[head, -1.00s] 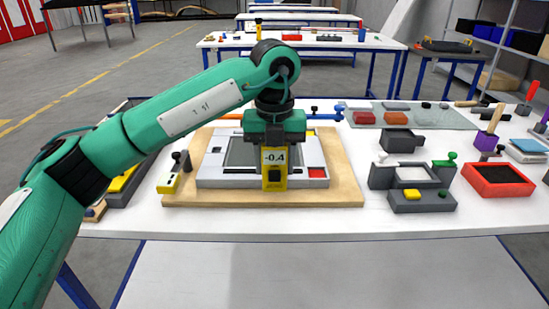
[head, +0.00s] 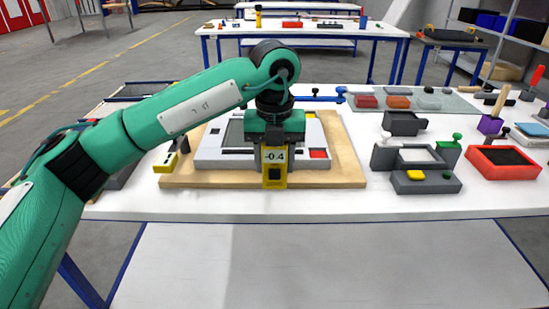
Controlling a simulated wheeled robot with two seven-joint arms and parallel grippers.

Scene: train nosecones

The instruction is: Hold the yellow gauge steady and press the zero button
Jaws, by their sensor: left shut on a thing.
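The yellow gauge (head: 266,181) has a display reading -0.4 and a dark square below it. My left gripper (head: 274,147) points down and is shut on the gauge's top, its fingers partly hidden behind the display. The gauge hangs upright in front of the grey frame block (head: 208,156); in the picture its lower end overlaps the front edge of the wooden board (head: 330,178). I cannot tell whether it touches anything below. The button's marking is too small to read. My right gripper is not in view.
A second yellow gauge-like piece (head: 165,166) sits at the board's left edge. To the right are a grey fixture (head: 426,184) with a yellow button and a red tray (head: 489,171). A blue-handled tool (head: 325,98) lies behind the block. White table shows between board and fixture.

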